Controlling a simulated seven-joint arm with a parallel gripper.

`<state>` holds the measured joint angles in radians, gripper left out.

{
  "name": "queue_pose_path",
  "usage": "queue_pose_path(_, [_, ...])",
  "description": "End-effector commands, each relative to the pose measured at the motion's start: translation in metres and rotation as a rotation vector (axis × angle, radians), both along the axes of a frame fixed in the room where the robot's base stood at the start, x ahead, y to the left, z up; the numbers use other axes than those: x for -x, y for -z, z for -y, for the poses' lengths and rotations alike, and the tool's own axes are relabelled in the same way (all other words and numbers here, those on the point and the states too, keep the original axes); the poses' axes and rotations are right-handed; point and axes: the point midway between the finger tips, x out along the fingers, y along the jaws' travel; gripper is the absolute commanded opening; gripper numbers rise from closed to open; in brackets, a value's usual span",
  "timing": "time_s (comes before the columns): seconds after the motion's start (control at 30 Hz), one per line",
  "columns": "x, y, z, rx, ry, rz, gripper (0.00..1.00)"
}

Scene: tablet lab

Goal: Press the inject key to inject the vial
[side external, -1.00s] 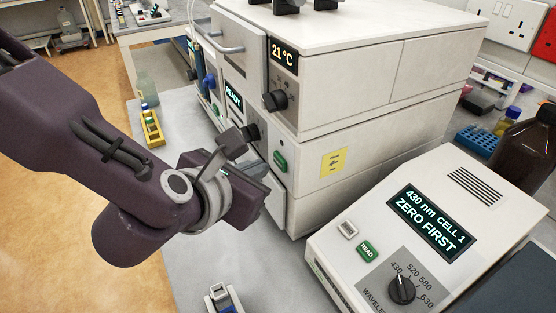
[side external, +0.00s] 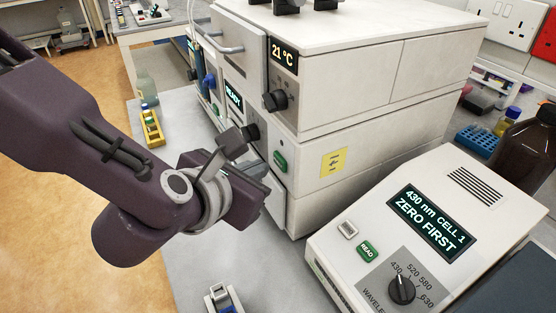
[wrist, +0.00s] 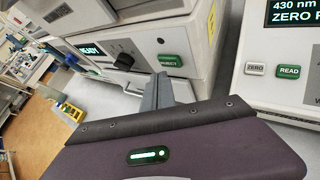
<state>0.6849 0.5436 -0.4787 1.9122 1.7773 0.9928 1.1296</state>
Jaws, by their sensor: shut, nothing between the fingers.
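The green inject key (side external: 280,161) is on the front of the white stacked instrument (side external: 312,165), near its right edge. In the wrist view the key (wrist: 170,61) reads INJECT and is lit by no visible lamp. My gripper (side external: 257,168) is in front of the instrument, to the left of the key in the side view. In the wrist view my gripper's grey fingers (wrist: 160,82) are shut and empty, with their tips just below the key in the picture. I cannot tell whether they touch the panel. The instrument's display (side external: 233,95) reads READY. The vial to be injected cannot be made out.
A black knob (wrist: 125,61) sits left of the key. A photometer (side external: 340,215) with a READ key (side external: 366,250) stands at the right. A yellow rack (side external: 152,128) with small vials stands at the left. Bare bench (side external: 185,270) lies below my gripper.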

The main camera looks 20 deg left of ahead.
Motion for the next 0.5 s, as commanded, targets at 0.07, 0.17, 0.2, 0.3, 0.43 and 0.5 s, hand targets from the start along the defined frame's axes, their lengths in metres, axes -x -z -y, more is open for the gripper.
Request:
queue_pose_path(0.07, [-0.0002, 0.0001, 0.0002, 0.000, 0.000, 0.000, 0.00])
queue_pose_path(0.17, [-0.0019, 0.0000, 0.0019, 0.000, 0.000, 0.000, 0.00])
queue_pose_path(0.2, [-0.0030, -0.0001, 0.0032, 0.000, 0.000, 0.000, 0.00])
queue_pose_path(0.3, [-0.0054, 0.0001, 0.0059, 0.001, 0.000, 0.000, 0.00])
queue_pose_path(0.43, [-0.0058, 0.0002, 0.0062, 0.000, 0.000, 0.000, 0.00])
queue_pose_path(0.5, [-0.0059, 0.0001, 0.0062, 0.000, 0.000, 0.000, 0.00])
